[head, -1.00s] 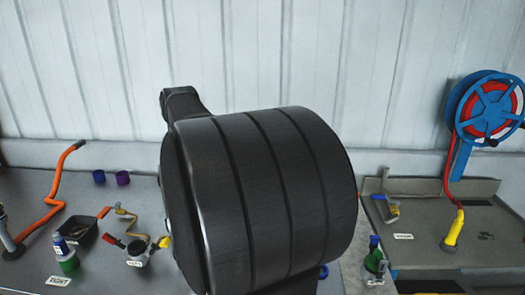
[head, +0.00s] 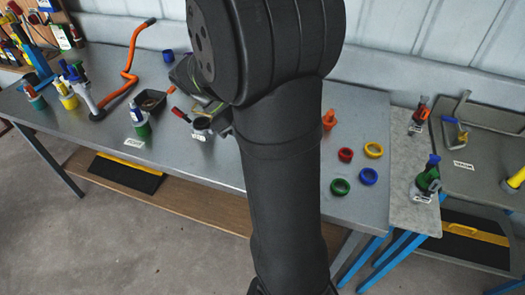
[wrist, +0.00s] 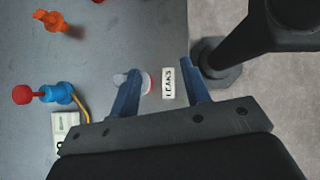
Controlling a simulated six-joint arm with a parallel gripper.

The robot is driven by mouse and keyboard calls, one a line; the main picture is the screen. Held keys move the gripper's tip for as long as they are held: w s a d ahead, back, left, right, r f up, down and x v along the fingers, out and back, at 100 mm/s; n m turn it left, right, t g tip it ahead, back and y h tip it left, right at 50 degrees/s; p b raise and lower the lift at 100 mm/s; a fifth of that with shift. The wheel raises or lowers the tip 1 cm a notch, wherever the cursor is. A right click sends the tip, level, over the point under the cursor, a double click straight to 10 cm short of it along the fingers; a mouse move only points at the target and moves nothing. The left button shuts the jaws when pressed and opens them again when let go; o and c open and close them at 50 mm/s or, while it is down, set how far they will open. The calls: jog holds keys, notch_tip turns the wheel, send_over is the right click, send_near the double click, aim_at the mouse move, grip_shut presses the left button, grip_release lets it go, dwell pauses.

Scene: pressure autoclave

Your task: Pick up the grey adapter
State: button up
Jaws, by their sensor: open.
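My gripper (wrist: 160,68) is open in the wrist view, with its two blue-grey fingers apart over the grey table. A small pale grey piece with a red edge (wrist: 147,84) lies beside the left finger, partly hidden by it. A white LEAKS label (wrist: 168,83) shows between the fingers. I cannot tell whether the pale grey piece is the grey adapter. No other grey adapter stands out clearly. In the head view my own arm covers the middle of the table, and the fingertips cannot be made out.
An orange fitting (wrist: 50,21) and a blue valve with a red knob (wrist: 57,94) stand left of my gripper in the wrist view. In the head view, red (head: 345,155), yellow (head: 374,150), blue (head: 368,176) and green (head: 340,187) rings lie on the table (head: 370,215).

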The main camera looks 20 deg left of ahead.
jog(key=s+a+f+n+t+y, duration=0.1)
jog(key=s+a+f+n+t, duration=0.2)
jog(key=n+t, duration=0.4)
jog(key=s+a+f+n+t, duration=0.2)
jog(key=s+f+n+t, duration=0.25)
jog(key=t, duration=0.35)
jog(key=shift+a+r+x, duration=0.1)
jog(key=shift+r+x, duration=0.2)
jog(key=shift+x, duration=2.55)
jog(key=shift+a+r+x, duration=0.1)
jog(key=shift+r+x, duration=0.15)
jog(key=shift+x, duration=2.6)
jog(key=shift+r+x, duration=0.3)
jog(key=shift+x, duration=2.5)
jog(key=shift+w, duration=0.15)
grip_shut()
